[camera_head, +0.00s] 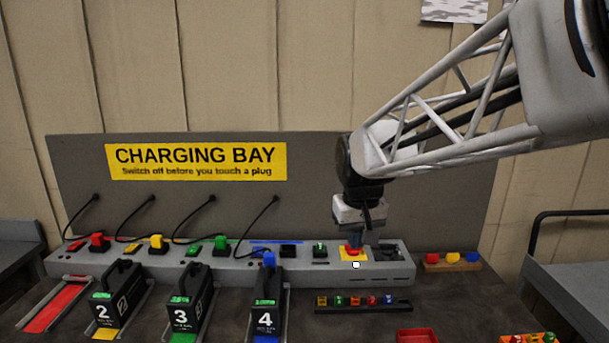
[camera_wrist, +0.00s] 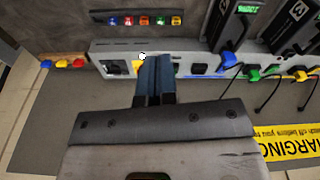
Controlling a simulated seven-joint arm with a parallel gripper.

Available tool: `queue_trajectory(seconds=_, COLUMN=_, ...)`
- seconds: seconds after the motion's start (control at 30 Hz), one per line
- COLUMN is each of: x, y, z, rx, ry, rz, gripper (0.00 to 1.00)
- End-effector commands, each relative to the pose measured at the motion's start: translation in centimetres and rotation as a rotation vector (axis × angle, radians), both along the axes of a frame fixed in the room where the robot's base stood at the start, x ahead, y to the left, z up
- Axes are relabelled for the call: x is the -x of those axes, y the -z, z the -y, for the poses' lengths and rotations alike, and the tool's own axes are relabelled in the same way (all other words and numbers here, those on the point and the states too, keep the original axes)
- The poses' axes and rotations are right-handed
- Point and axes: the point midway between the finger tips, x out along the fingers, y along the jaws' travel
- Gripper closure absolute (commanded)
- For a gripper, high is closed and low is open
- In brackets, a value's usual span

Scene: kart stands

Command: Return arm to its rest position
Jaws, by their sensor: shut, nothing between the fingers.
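My gripper (camera_head: 357,241) is at the right part of the grey charging strip (camera_head: 222,270), pointing down. Its fingers are together with nothing between them. In the wrist view my gripper (camera_wrist: 156,62) covers part of a yellow plate (camera_wrist: 137,66) on the strip. In the head view a red part on a yellow plate (camera_head: 347,254) lies right below the fingertips. I cannot tell whether the fingers touch it. A small white round spot (camera_head: 355,265) shows at the strip's front edge there.
Black battery packs 2 (camera_head: 119,292), 3 (camera_head: 190,298) and 4 (camera_head: 267,304) stand before the strip. A back panel (camera_head: 400,225) rises behind. A rack of small coloured pieces (camera_head: 362,302), a red tray (camera_head: 417,336) and a wooden block with coloured plugs (camera_head: 452,263) are nearby.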

Motion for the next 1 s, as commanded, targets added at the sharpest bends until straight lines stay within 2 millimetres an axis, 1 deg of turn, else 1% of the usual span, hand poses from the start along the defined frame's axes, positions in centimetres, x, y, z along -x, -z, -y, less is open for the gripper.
queue_trajectory(seconds=0.03, x=1.4, y=-0.1, z=0.6, rx=-0.001, ry=0.011, rz=0.006, gripper=1.0)
queue_trajectory(seconds=0.1, x=3.1, y=-0.1, z=1.4, rx=-0.002, ry=0.026, rz=0.012, gripper=1.0)
queue_trajectory(seconds=0.37, x=9.5, y=0.6, z=4.0, rx=-0.007, ry=0.081, rz=0.036, gripper=1.0)
queue_trajectory(seconds=0.57, x=14.5, y=1.6, z=5.6, rx=-0.01, ry=0.123, rz=0.055, gripper=1.0)
queue_trajectory(seconds=0.7, x=17.9, y=2.7, z=6.5, rx=-0.011, ry=0.153, rz=0.066, gripper=1.0)
queue_trajectory(seconds=0.8, x=20.1, y=3.5, z=7.0, rx=-0.013, ry=0.173, rz=0.075, gripper=1.0)
queue_trajectory(seconds=0.9, x=22.0, y=4.2, z=7.4, rx=-0.014, ry=0.189, rz=0.082, gripper=1.0)
queue_trajectory(seconds=1.0, x=23.3, y=4.8, z=7.7, rx=-0.014, ry=0.202, rz=0.087, gripper=1.0)
